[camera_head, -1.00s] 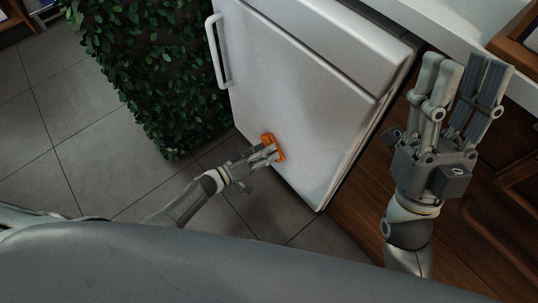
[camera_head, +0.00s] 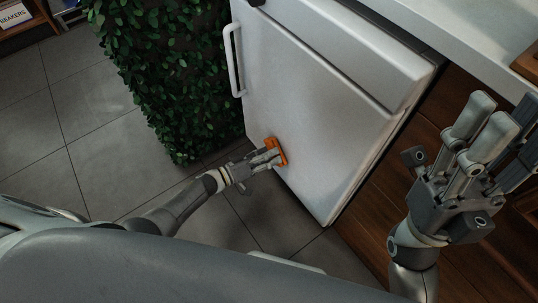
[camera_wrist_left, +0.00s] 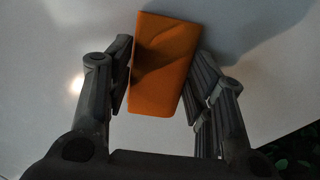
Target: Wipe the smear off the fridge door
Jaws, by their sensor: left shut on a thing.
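The white fridge door (camera_head: 310,120) stands in the middle of the head view, with its handle (camera_head: 234,60) at the upper left. My left gripper (camera_head: 270,156) is shut on an orange sponge (camera_head: 276,146), low on the door near its left edge. In the left wrist view the sponge (camera_wrist_left: 165,65) sits between the two fingers, its far end against or very close to the white door surface. I cannot make out a distinct smear; the sponge and gripper hide part of the door. My right gripper (camera_head: 505,135) is open and empty, right of the fridge.
A leafy green hedge (camera_head: 165,80) stands left of the fridge. Wooden cabinets (camera_head: 385,190) and a white counter (camera_head: 480,35) lie to the right. Grey floor tiles (camera_head: 90,130) are clear at the left. A shelf shows at the top left.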

